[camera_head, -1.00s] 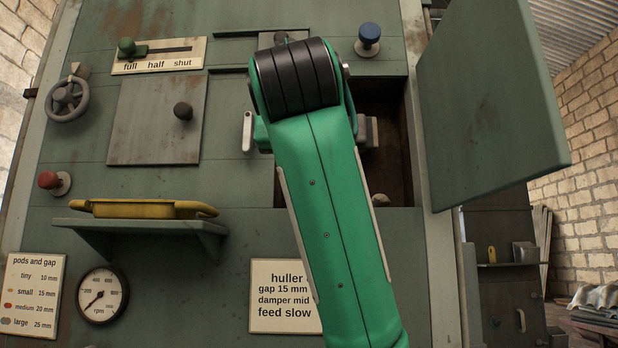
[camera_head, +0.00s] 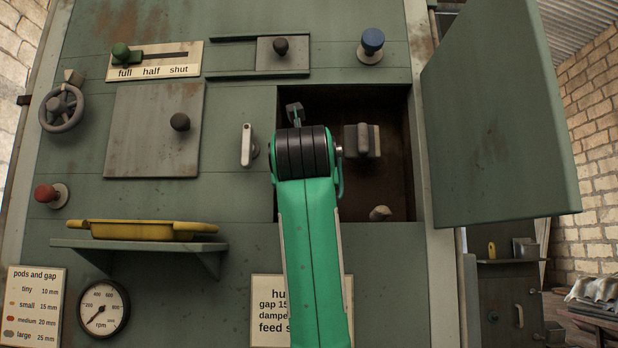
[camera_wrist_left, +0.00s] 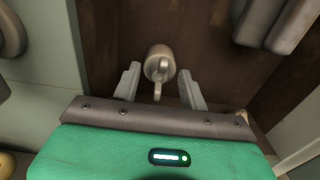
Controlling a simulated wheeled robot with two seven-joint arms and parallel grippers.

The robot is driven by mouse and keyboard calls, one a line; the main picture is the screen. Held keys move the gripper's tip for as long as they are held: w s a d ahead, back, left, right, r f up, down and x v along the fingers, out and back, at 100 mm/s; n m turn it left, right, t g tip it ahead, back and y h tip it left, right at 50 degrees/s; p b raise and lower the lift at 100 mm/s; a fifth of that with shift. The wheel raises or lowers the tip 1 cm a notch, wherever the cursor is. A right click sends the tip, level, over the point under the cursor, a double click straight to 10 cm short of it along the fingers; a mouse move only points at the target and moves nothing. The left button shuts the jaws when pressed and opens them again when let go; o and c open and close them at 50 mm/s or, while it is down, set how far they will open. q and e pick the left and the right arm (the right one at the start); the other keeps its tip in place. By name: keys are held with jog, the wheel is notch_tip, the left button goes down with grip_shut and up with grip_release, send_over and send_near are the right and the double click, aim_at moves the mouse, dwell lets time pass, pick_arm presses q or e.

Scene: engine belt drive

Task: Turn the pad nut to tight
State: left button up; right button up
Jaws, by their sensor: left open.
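The likely pad nut (camera_wrist_left: 160,62), a pale round metal piece with a narrow wing hanging down, sits inside the dark recess in the left wrist view. My left gripper (camera_wrist_left: 159,88) is open, with one finger on either side of the wing; I cannot tell whether they touch it. In the head view my green left arm rises from the bottom to the recess and hides its fingers. A small dark metal piece (camera_head: 295,112) shows just above the wrist; I cannot tell whether it is the nut. My right gripper is out of view.
The recess (camera_head: 340,102) holds a grey block (camera_head: 362,141) and a small pale knob (camera_head: 380,213). An open door panel (camera_head: 500,120) stands at its right. A grey lever (camera_head: 247,146) is left of the recess. A yellow tray (camera_head: 150,230) rests on a shelf.

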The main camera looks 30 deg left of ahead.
pick_arm(q)
jog(key=shift+c, duration=0.2)
grip_shut()
